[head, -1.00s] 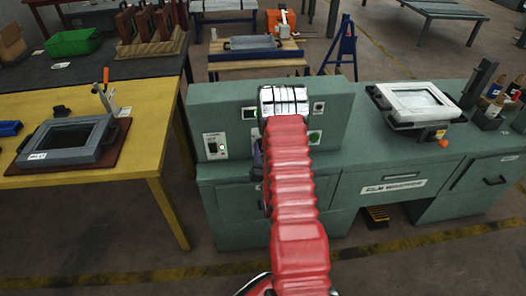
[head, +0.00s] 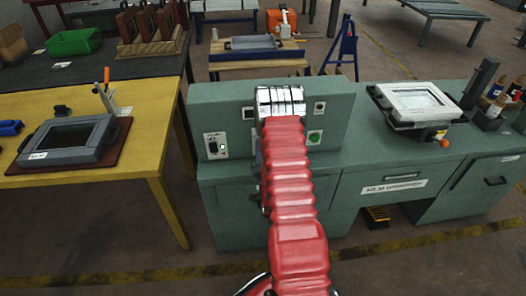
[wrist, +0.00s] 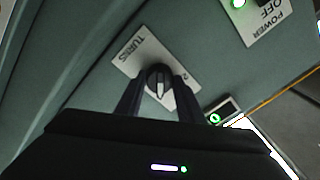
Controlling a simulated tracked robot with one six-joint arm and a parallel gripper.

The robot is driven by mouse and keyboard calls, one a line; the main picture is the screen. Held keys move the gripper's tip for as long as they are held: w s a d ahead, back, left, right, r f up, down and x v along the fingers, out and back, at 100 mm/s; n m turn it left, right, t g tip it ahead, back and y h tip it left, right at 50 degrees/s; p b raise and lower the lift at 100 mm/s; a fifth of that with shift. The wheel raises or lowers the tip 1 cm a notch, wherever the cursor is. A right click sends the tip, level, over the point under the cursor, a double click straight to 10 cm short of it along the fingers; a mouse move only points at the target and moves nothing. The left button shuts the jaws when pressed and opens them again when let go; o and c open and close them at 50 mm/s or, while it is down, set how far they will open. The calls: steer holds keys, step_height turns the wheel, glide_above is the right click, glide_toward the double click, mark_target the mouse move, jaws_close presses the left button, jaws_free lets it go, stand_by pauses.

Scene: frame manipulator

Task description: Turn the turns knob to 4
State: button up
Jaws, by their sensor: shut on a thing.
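The turns knob (wrist: 154,75) is a round black knob with a white pointer, on a light plate marked TURNS (wrist: 132,49). It shows in the wrist view, on the green panel. My gripper (wrist: 160,88) has its two dark fingers on either side of the knob, shut on it. The pointer shows between the fingers, aimed toward the gripper body.
A power plate (wrist: 262,18) with a lit green lamp is near the knob, and a green-lit button (wrist: 215,119) is beside the right finger. In the head view, the green cabinet (head: 290,180) carries a white-framed tray (head: 415,103). A yellow table (head: 120,155) stands at left.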

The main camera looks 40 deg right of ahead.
steer(key=shift+f, duration=0.15)
steer(key=o, duration=1.1)
steer(key=shift+c, duration=0.2)
steer(key=shift+s, duration=0.1)
